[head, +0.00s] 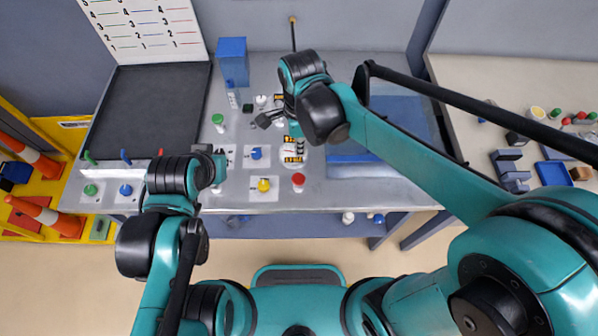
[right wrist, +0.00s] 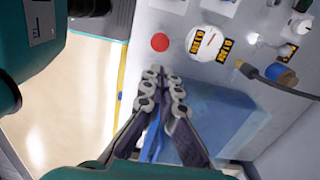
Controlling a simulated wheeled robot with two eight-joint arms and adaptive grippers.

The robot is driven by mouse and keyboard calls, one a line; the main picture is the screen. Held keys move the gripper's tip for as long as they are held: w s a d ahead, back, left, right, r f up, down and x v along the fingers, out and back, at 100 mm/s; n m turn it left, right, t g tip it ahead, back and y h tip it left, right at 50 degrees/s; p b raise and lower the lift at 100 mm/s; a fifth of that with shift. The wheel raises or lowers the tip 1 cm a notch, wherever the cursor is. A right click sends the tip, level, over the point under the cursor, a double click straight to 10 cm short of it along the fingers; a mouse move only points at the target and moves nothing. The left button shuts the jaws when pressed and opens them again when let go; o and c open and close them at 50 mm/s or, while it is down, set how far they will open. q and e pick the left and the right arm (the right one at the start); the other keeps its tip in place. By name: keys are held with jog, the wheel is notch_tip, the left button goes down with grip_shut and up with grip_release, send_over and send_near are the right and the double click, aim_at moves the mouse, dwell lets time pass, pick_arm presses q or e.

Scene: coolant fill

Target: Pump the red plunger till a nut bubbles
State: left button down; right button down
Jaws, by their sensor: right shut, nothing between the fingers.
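The red plunger (head: 298,180) shows as a round red cap on a white base near the table's front edge. In the right wrist view the red plunger (right wrist: 159,42) lies beyond my fingertips, and I see no contact. My right gripper (head: 262,122) is shut and empty above the table. Its fingertips meet in the right wrist view (right wrist: 160,75). My left gripper (head: 216,166) is over the table's left part; its fingers are too small to read. A round white plate (right wrist: 205,42) with yellow-black labels lies beside the plunger. I cannot make out a nut or any bubbles.
Blue (head: 257,153), yellow (head: 264,185) and green (head: 218,119) knobs stand on the grey table. A blue box (head: 233,60) stands at the back. A dark hose (right wrist: 265,76) shows in the right wrist view.

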aim_at(299, 178)
jog(key=shift+a+f, duration=0.1)
jog(key=shift+a, duration=0.1)
notch_tip(299, 178, down, 14)
jog(key=b, duration=0.4)
dwell(0.4)
